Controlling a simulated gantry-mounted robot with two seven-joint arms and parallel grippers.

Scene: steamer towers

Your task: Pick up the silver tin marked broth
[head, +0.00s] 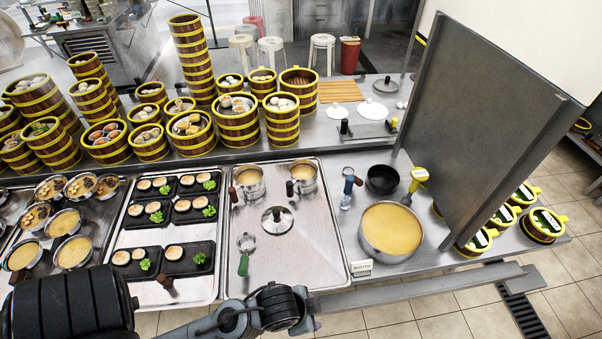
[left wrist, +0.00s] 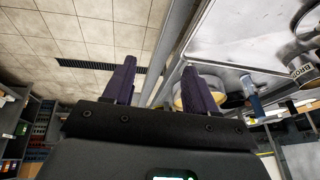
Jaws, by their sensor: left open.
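A silver vessel (left wrist: 308,22) with a white label reading BROTH shows at the upper right edge of the left wrist view, partly cut off. By its place it seems to be the right-hand silver tin (head: 303,180) at the back of the metal tray in the head view, where no writing on it is legible. A similar silver tin (head: 249,187) stands to its left. My left gripper (left wrist: 155,85) is open and empty, over the counter's front edge and apart from the tins. In the head view only a bit of its fingers (head: 316,325) shows. My right gripper is not in view.
A wide pot of yellow liquid (head: 390,229), a small white card (head: 362,268) and a blue-handled tool (head: 347,187) stand right of the tray (head: 322,235). A lid (head: 277,220) and a green-handled strainer (head: 244,262) lie on the tray. Steamer towers (head: 236,120) stand behind.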

